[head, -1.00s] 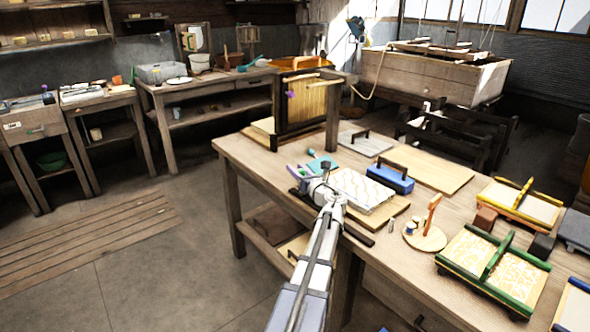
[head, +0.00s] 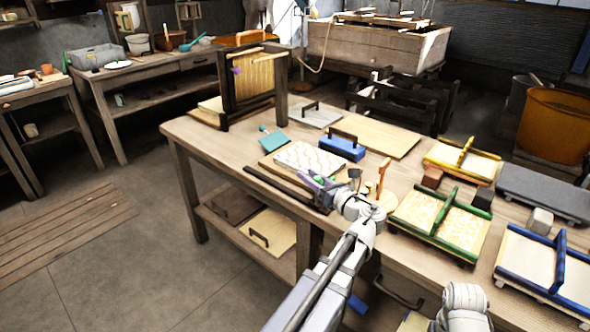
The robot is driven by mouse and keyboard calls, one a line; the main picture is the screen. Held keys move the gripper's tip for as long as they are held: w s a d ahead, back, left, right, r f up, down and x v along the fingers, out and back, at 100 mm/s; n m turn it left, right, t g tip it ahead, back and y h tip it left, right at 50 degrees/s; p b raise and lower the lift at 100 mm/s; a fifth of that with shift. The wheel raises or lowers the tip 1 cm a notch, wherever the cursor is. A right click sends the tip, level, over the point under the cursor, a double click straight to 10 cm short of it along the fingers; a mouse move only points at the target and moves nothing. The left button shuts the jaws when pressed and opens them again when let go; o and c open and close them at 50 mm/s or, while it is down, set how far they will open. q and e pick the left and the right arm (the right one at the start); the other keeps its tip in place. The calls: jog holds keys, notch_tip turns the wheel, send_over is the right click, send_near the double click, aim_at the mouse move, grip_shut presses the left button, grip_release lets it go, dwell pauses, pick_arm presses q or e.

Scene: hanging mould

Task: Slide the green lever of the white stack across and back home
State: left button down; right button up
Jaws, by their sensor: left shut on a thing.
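The white stack (head: 300,155), with a patterned top, lies on a tan board on the workbench. A dark rail (head: 282,188) runs along its front edge. My left gripper (head: 322,185), with purple fingers, is at the rail's right end by the stack's near right corner. It is shut on the green lever (head: 318,181), of which only a small green patch shows between the fingers. My left wrist hides the rest of the lever. My right gripper is not in view; only part of my right arm shows at the bottom.
A blue block with a dark handle (head: 342,148) stands just behind the stack. A round wooden stand with an orange post (head: 382,178) is close right of my left wrist. Green-edged (head: 440,222) and blue-edged (head: 548,268) frames lie farther right.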

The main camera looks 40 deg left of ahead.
pick_arm(q)
jog(key=shift+d, duration=0.7)
jog(key=shift+s, duration=0.1)
jog(key=shift+d, duration=0.1)
jog(key=c, duration=0.5)
grip_release()
jog(key=shift+d, duration=0.1)
jog(key=shift+v, duration=3.9)
